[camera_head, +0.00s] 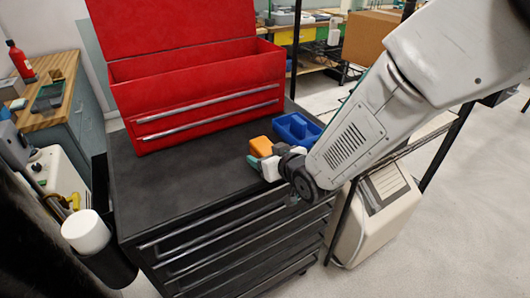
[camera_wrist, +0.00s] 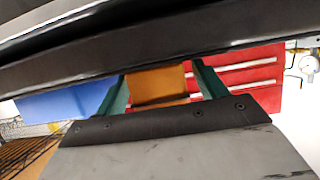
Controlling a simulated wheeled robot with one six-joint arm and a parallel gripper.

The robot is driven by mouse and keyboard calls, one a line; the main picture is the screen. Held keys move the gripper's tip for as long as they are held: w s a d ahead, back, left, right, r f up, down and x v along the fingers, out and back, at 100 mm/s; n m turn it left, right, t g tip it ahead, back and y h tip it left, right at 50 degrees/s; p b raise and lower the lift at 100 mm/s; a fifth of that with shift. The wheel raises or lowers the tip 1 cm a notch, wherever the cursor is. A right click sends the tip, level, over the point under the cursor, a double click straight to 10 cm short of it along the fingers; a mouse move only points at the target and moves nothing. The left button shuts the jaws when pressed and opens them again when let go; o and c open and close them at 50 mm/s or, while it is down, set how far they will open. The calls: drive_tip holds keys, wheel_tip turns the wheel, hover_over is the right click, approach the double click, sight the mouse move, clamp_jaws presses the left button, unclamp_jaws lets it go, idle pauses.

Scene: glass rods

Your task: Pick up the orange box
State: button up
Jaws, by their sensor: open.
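The orange box (camera_head: 261,146) is at the right part of the black cabinet top (camera_head: 190,175), left of a blue tray. My gripper (camera_head: 263,161) reaches it from the lower right in the head view, with its tip right at the box's near side. In the wrist view the orange box (camera_wrist: 157,84) shows between the two green fingers of my gripper (camera_wrist: 160,88), which are open on either side of it. I cannot tell whether the fingers touch it. The box's lower part is hidden by the gripper.
A red toolbox (camera_head: 200,95) with a raised lid stands behind on the cabinet. The blue tray (camera_head: 297,128) is close to the box's right; it also shows in the wrist view (camera_wrist: 62,103). The cabinet top's left and front are clear. A black post (camera_head: 450,150) stands at the right.

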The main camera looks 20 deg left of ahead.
drive_tip(key=c, duration=1.1)
drive_tip(key=shift+r, duration=0.15)
